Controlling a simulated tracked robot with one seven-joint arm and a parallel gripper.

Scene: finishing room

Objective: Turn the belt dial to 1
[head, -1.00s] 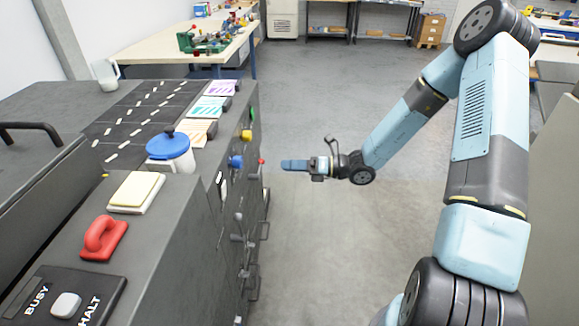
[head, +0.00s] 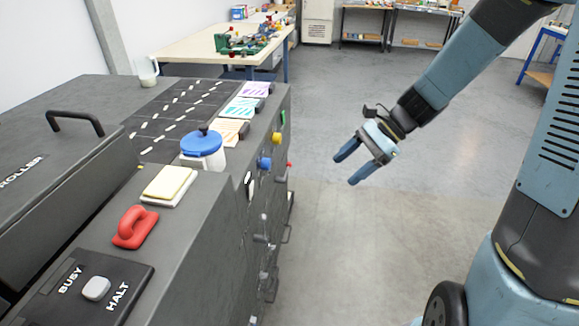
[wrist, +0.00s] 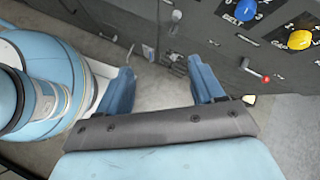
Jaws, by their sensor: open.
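The belt dial is a blue knob (wrist: 246,13) on the machine's dark front panel, beside the word BELT, at the top of the wrist view. Its numbers are only partly readable and I cannot tell its setting. In the head view the blue knob (head: 265,163) shows small and side-on. My gripper (head: 346,170) is open and empty, out in the free space to the right of the panel and apart from the dial. In the wrist view its two blue fingers (wrist: 160,66) are spread, with the dial beyond them to the upper right.
A yellow knob (wrist: 300,40) labelled GAP and a red-tipped lever (wrist: 266,79) are near the dial. The floor right of the machine is clear.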

